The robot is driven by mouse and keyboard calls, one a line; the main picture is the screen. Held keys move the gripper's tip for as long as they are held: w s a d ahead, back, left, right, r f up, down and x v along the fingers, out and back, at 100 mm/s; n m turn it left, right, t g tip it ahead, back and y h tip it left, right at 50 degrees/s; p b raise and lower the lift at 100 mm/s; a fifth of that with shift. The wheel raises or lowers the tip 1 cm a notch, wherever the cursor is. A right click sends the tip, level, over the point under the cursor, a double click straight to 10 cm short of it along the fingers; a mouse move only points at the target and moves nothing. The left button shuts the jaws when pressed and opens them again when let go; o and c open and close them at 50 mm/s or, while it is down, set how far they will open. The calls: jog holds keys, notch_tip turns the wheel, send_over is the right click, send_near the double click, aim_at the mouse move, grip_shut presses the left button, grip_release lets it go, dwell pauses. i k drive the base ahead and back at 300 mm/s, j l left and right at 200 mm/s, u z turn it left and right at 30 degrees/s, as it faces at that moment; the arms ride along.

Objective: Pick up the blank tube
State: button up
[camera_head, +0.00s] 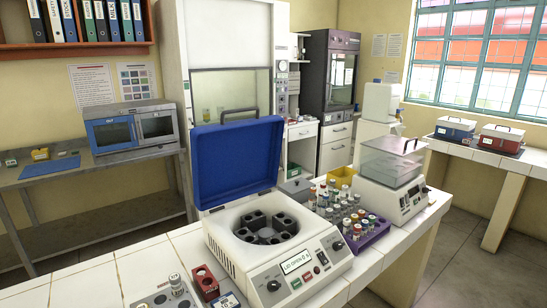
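Several capped tubes (347,208) stand upright in racks on the tiled bench, right of the open centrifuge (295,262). Their caps are red, white and other colours. The labels are too small to read, so I cannot tell which tube is the blank. My gripper is not in view.
The centrifuge's blue lid (238,160) stands raised; its dark rotor shows. A red block (206,281) sits left of it. A purple rack (374,233) and a device with a clear cover (392,165) stand to the right. The bench's left front has bare tiles.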

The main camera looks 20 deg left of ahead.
aim_at(350, 200)
jog(key=i+j+u, duration=0.1)
jog(key=i, duration=0.5)
jog(key=i+j+u, duration=0.15)
jog(key=i, duration=0.45)
